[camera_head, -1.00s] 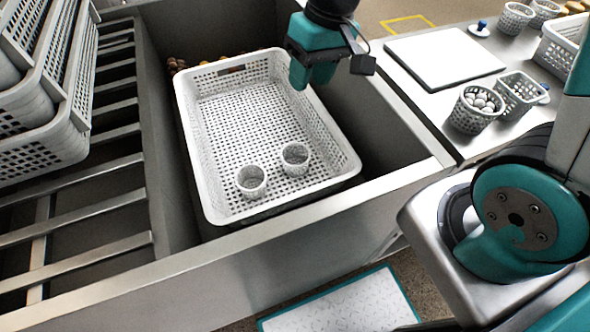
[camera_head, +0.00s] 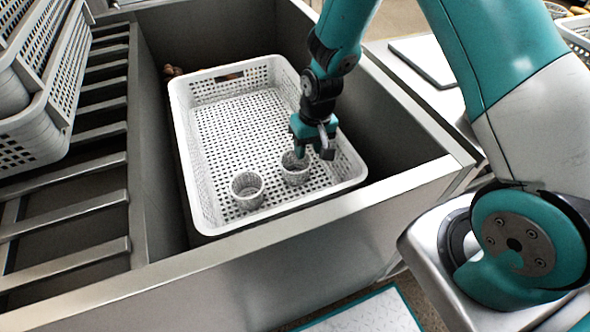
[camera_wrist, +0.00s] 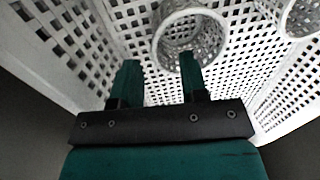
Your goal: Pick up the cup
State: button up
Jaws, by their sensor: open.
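The left cup (camera_head: 247,191) is clear of my gripper. The right cup (camera_head: 295,175) is partly hidden beneath my gripper (camera_head: 301,155). In the wrist view, my gripper (camera_wrist: 160,72) has its two green fingers apart with nothing held between them. The nearer cup (camera_wrist: 187,62) is just beyond the fingertips, its rim close to the right finger. Contact cannot be told. The other cup (camera_wrist: 301,16) is at the upper right of the wrist view.
The basket sits inside a deep grey metal sink (camera_head: 157,215). Stacked white baskets (camera_head: 50,75) stand on a slatted rack at left. A white board (camera_head: 425,62) lies on the counter at right. The basket floor behind the cups is clear.

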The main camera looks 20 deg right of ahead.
aim_at(307, 164)
jog(key=f, duration=0.5)
jog(key=shift+a+f+b, duration=0.2)
jog(key=shift+f+b, duration=0.1)
jog(key=shift+f, duration=0.1)
grip_shut()
